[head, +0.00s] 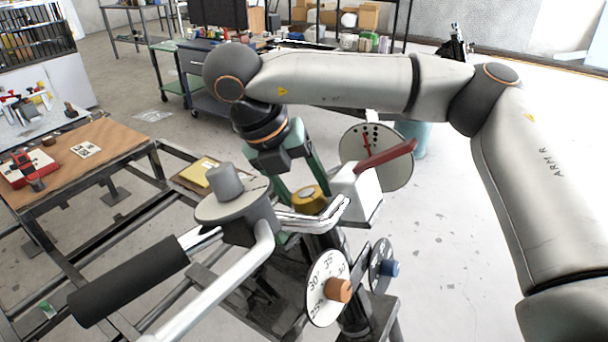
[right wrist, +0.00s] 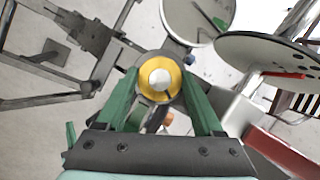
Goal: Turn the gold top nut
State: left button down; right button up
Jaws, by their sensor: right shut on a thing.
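The gold top nut (head: 309,199) sits near the middle of the head view, on top of the suspension unit. In the right wrist view the gold nut (right wrist: 148,90) is a gold ring around a pale centre with a dark slot. My right gripper (head: 301,189) reaches down from above. Its green fingers are shut on the nut, one on each side, as the right wrist view also shows (right wrist: 160,79). Part of the nut's far side is hidden by the fingers in the head view. My left gripper is not in view.
A black grip (head: 130,283) and silver tube (head: 213,296) lie left of the nut. A numbered dial (head: 323,288) stands below, and a red lever (head: 386,156) with a round plate to the right. A wooden-topped table (head: 110,160) is at left. Open floor lies at right.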

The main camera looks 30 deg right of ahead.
jog(key=shift+m+h+p, duration=0.3)
jog(key=shift+m+p, duration=0.25)
jog(key=shift+m, duration=0.35)
jog(key=m+g+p, duration=0.1)
jog(key=m, duration=0.1)
jog(key=shift+m+h, duration=0.3)
jog(key=shift+m+g+p, duration=0.3)
jog(key=shift+m+p, duration=0.3)
jog(key=shift+f+m+p, duration=0.15)
jog(key=shift+m+p, duration=0.15)
jog(key=shift+m, duration=0.4)
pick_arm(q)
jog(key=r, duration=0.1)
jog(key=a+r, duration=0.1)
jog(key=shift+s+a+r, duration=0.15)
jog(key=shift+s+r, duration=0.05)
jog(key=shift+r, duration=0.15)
pick_arm(e)
jog(key=shift+g+h, duration=0.3)
jog(key=o, duration=1.4)
jog(key=shift+w, duration=0.1)
